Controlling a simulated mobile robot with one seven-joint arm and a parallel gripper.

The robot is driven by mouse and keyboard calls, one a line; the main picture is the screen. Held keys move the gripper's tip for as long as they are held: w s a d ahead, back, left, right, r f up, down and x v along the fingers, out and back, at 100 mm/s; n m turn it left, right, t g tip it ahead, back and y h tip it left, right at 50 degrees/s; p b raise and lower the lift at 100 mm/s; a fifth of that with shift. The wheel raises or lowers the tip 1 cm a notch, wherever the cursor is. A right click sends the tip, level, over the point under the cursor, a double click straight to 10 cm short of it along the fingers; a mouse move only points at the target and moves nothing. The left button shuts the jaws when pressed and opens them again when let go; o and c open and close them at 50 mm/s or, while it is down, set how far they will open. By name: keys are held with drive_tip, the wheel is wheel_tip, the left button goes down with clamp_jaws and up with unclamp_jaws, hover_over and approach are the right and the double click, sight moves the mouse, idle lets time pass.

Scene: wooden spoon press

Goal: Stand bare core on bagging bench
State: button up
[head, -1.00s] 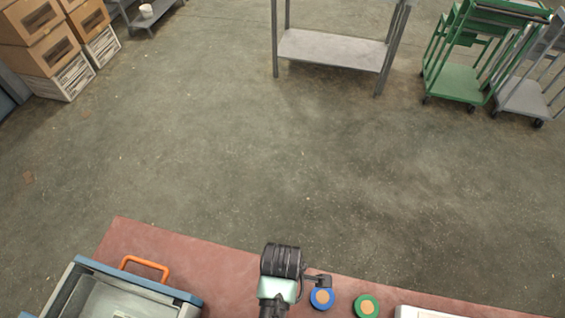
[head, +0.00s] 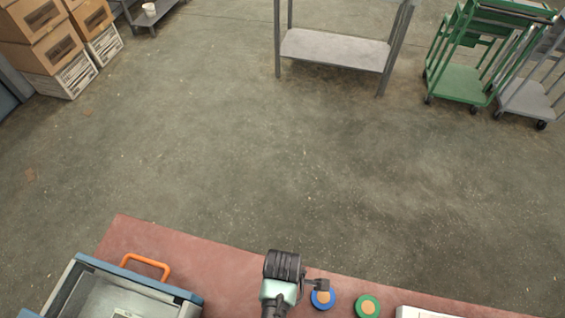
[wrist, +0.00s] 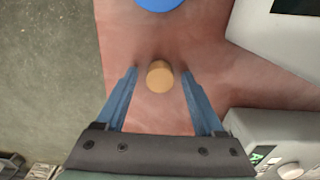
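A small tan core (wrist: 160,75), bare and round-topped, stands on the reddish bench (wrist: 130,40) in the wrist view. My gripper (wrist: 160,72) points down at it with its two blue fingers spread, one on each side. A narrow gap shows between each finger and the core, so it does not look gripped. In the head view my wrist is over the bench at the bottom middle, and it hides the fingers and this core.
A blue ring with a tan middle (head: 323,299) and a green one (head: 367,307) lie right of my wrist. A blue-rimmed bin (head: 190,296) with an orange handle (head: 146,266) stands left. A grey device with a display (wrist: 268,148) is close at right in the wrist view.

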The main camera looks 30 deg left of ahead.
drive_tip(key=shift+r, duration=0.1)
wheel_tip(320, 180, up, 12)
drive_tip(key=shift+p, duration=0.3)
drive_tip(key=w+a+r+m+t+y, duration=0.2)
drive_tip(key=w+r+m+t, duration=0.45)
drive_tip(key=w+r, duration=0.9)
drive_tip(key=w+d+r+m+t, duration=0.2)
drive_tip(key=w+r+m+t, duration=0.35)
drive_tip(key=r, duration=0.95)
drive_tip(key=d+r+m+t, duration=0.25)
drive_tip(key=r+t, duration=0.25)
drive_tip(key=r, duration=0.7)
drive_tip(key=d+r+m+t, duration=0.2)
drive_tip(key=d+r+t, duration=0.25)
drive_tip(key=r, duration=0.75)
drive_tip(key=s+d+r+m+t+h, duration=0.2)
drive_tip(key=s+r+m+t, duration=0.2)
drive_tip(key=s+r, duration=0.6)
wheel_tip(320, 180, up, 4)
drive_tip(key=shift+d+f+m+t, duration=0.1)
drive_tip(key=shift+d+m+t, duration=0.2)
drive_tip(key=shift+t, duration=0.65)
